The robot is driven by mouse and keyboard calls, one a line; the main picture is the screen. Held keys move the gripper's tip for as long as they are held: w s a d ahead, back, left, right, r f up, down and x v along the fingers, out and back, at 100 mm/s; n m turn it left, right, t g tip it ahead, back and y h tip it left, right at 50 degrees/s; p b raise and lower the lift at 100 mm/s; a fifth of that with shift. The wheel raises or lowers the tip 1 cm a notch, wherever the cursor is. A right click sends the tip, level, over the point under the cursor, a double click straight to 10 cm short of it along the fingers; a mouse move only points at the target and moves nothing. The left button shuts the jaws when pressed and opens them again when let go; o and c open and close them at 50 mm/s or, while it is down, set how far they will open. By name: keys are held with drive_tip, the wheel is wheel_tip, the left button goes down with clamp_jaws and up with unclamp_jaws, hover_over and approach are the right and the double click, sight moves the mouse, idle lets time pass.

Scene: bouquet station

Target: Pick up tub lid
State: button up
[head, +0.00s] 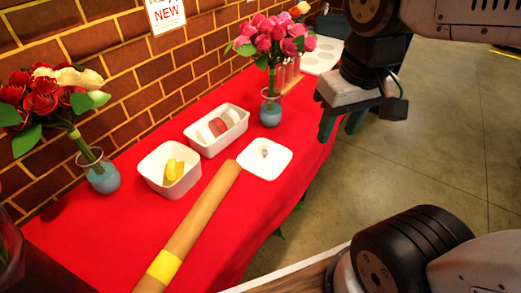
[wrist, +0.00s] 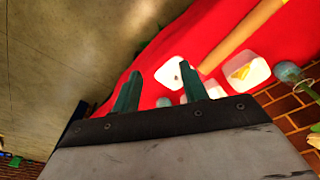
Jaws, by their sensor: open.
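The tub lid (head: 264,158) is a white square plate with a small grey knob in its middle. It lies flat on the red-covered table (head: 110,240), right of the two tubs. In the wrist view the lid (wrist: 177,76) shows just beyond and between my fingertips. My gripper (head: 338,131) has dark green fingers, open and empty. In the head view it hangs above and to the right of the lid, near the table's right edge, touching nothing. The square white tub (head: 152,171) is open and holds yellow pieces.
A rectangular white tub (head: 211,145) holds red and white items. A vase of pink flowers (head: 270,112) stands behind the lid, another vase (head: 103,176) at left. A brown roll with a yellow band (head: 195,220) lies close left of the lid. A brick wall (head: 130,75) borders the table.

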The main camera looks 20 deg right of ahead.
drive_tip(key=w+f+n, duration=0.1)
drive_tip(key=w+f, duration=0.4)
drive_tip(key=w, duration=0.5)
drive_tip(key=n, duration=0.1)
approach(265, 151)
drive_tip(key=shift+n, duration=0.3)
drive_tip(key=f, duration=0.7)
drive_tip(key=shift+w+f, duration=0.25)
drive_tip(key=shift+w, duration=0.1)
drive_tip(key=shift+w+f, duration=0.1)
drive_tip(key=shift+f, duration=0.4)
clamp_jaws()
